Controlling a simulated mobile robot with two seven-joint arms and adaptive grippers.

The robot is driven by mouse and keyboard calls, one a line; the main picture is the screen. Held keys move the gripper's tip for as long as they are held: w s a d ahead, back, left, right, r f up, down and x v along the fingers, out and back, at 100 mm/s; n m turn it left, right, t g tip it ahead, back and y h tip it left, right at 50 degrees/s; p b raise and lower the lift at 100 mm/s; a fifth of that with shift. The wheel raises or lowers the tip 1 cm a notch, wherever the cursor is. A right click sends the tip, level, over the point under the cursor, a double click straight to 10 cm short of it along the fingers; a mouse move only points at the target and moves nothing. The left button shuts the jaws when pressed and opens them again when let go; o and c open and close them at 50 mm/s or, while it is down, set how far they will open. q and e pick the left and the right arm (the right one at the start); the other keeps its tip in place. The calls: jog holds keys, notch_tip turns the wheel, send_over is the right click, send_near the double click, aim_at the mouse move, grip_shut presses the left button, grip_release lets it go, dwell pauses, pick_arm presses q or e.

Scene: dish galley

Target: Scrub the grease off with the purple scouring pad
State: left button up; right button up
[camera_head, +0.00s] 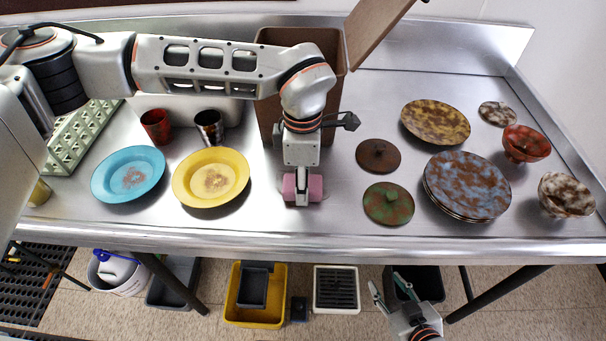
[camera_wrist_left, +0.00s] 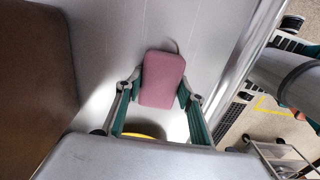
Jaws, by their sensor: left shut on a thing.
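The purple scouring pad (camera_head: 316,187) is between the fingers of my left gripper (camera_head: 302,193), which points down over the counter right of the yellow plate. In the left wrist view the pad (camera_wrist_left: 162,78) is pinched between both fingers. I cannot tell whether it touches the counter. The yellow plate (camera_head: 229,162) has a brown grease patch (camera_head: 214,182) at its middle. The cyan plate (camera_head: 110,164) farther left has a reddish-brown patch (camera_head: 133,178). My right gripper (camera_head: 387,284) is open and empty, low in front of the counter edge.
A tall brown bin (camera_head: 328,40) with a raised lid stands behind my left gripper. Two cups (camera_head: 157,126) and a green rack (camera_head: 73,143) are at the left. Stained plates (camera_head: 468,185), bowls (camera_head: 526,143) and lids (camera_head: 388,203) fill the right side.

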aim_at(292, 208)
pick_arm(q)
jog(key=shift+s+f, duration=0.15)
jog(key=shift+s, duration=1.85)
jog(key=shift+a, duration=1)
jog(key=shift+w+r+b, duration=0.2)
jog(key=shift+w+b, duration=0.25)
jog(key=shift+w, duration=1.65)
jog(key=shift+w+f+b, duration=0.15)
jog(key=shift+w+b, duration=0.2)
jog(key=shift+w, duration=1.15)
jog(key=shift+w+b, duration=0.4)
jog(key=shift+w, duration=2.05)
jog(key=shift+r+p, duration=1.8)
jog(key=shift+r, duration=1.3)
